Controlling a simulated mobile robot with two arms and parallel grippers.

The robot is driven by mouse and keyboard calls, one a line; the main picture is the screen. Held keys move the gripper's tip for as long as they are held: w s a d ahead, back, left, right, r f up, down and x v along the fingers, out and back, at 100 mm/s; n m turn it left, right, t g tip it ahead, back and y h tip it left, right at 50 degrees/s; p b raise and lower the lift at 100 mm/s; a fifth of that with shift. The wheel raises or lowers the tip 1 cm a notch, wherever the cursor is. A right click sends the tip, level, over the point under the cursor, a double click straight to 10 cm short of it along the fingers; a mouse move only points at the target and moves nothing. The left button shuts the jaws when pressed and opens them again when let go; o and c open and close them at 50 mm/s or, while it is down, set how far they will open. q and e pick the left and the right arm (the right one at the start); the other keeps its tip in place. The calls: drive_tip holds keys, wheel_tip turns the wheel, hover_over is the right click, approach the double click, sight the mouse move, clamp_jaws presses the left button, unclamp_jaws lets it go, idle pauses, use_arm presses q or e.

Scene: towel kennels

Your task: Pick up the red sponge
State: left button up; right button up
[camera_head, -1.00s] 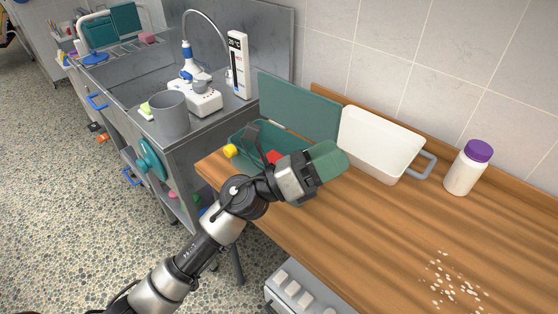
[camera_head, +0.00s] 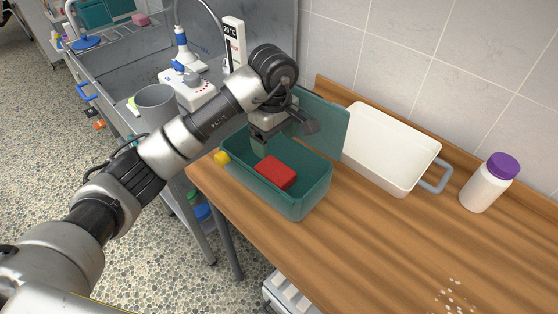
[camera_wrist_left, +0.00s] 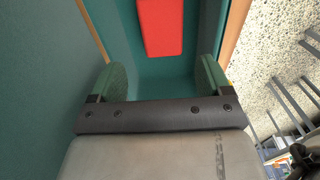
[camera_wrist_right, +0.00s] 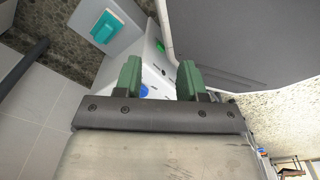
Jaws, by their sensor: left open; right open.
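The red sponge (camera_head: 276,173) lies inside an open green box (camera_head: 297,205) on the wooden worktop. It also shows in the left wrist view (camera_wrist_left: 162,25), beyond the fingers. My left gripper (camera_head: 260,148) is above the far-left end of the box, pointing down. Its green fingers are apart with nothing between them in the left wrist view (camera_wrist_left: 163,82), and the sponge is apart from them. My right gripper (camera_wrist_right: 160,80) is open and empty in its own wrist view, and is outside the head view.
The box's green lid (camera_head: 325,125) stands raised at the back. A white tub (camera_head: 405,182) with a grey handle and a white bottle (camera_head: 485,188) with a purple cap stand to the right. A yellow object (camera_head: 222,158) sits by the box's left end. The front worktop is mostly clear.

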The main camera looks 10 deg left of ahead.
sight(275, 169)
use_arm(q)
wheel_tip(275, 169, down, 2)
drive_tip(key=shift+s, duration=0.15)
drive_tip(key=f, duration=0.2)
drive_tip(key=shift+s+f, duration=0.3)
drive_tip(key=shift+s, duration=0.1)
drive_tip(key=shift+w+f+p, duration=0.15)
drive_tip(key=shift+f+p, duration=0.2)
wheel_tip(275, 169, down, 4)
drive_tip(key=shift+d+f+p, duration=0.1)
drive_tip(key=shift+f+p, duration=0.05)
drive_tip(key=shift+p, duration=0.5)
drive_tip(key=shift+w+f, duration=0.1)
drive_tip(key=shift+f, duration=0.2)
use_arm(e)
wheel_tip(275, 169, up, 2)
drive_tip(key=shift+r, duration=0.1)
use_arm(q)
drive_tip(key=shift+c, duration=0.4)
use_arm(e)
drive_tip(key=shift+s, duration=0.1)
use_arm(q)
drive_tip(key=c, duration=0.6)
use_arm(e)
drive_tip(key=shift+s, duration=0.25)
